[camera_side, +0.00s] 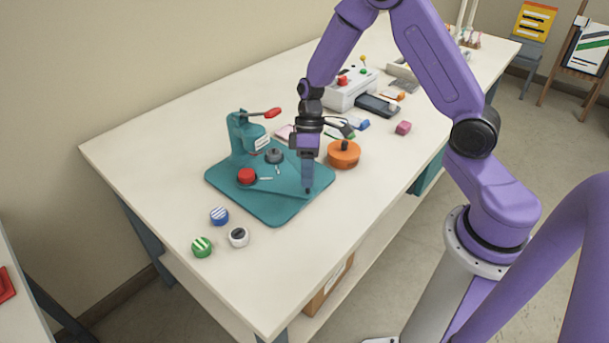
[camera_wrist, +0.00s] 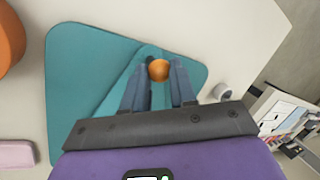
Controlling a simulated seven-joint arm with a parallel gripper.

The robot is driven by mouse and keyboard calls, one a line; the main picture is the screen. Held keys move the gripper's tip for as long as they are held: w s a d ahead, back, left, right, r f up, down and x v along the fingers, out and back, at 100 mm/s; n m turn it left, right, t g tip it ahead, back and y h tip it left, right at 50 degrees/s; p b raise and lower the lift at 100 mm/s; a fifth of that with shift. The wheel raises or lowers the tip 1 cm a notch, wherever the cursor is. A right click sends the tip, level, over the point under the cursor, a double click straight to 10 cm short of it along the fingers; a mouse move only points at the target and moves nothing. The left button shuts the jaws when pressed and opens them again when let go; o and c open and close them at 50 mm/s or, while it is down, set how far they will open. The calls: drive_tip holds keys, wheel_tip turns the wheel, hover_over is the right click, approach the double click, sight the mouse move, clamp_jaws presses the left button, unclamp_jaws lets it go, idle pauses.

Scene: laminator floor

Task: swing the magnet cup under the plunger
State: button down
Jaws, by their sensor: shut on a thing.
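A teal hand press (camera_side: 240,140) with a red-tipped lever stands on a teal base board (camera_side: 275,208). Its plunger head (camera_side: 262,142) is at the front of the column. A teal swing plate (camera_side: 285,182) lies on the board, bearing a red cup (camera_side: 247,176) and a dark grey cup (camera_side: 274,156); I cannot tell which is the magnet cup. The grey one is nearer the plunger head. My gripper (camera_side: 307,187) points down at the plate's near right corner. In the wrist view, its fingers are shut on a round orange knob (camera_wrist: 158,69) at the plate's end.
Blue, green and white round pieces (camera_side: 219,215) lie left of the board. An orange round tin (camera_side: 343,155) stands close right of my gripper. The near front tabletop is clear.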

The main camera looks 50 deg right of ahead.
drive_tip(key=shift+w+d+r+n+g+h, duration=0.1)
drive_tip(key=shift+w+d+n+g+h, duration=0.15)
drive_tip(key=shift+d+n, duration=0.5)
drive_tip(key=shift+w+d+n+g+h, duration=0.2)
drive_tip(key=shift+d+n, duration=0.25)
drive_tip(key=shift+n, duration=0.5)
drive_tip(key=shift+w+d+n+g+h, duration=0.2)
drive_tip(key=shift+w+d+n+h, duration=0.25)
drive_tip(key=shift+n, duration=0.45)
drive_tip(key=shift+w+d+n+g+h, duration=0.15)
drive_tip(key=shift+w+d+n, duration=0.2)
drive_tip(key=shift+d+n, duration=0.45)
drive_tip(key=shift+w+n, duration=0.15)
drive_tip(key=shift+n, duration=0.15)
drive_tip(key=c, duration=0.9)
unclamp_jaws()
drive_tip(key=v, duration=1.7)
drive_tip(key=shift+r, duration=0.2)
drive_tip(key=shift+a, duration=0.1)
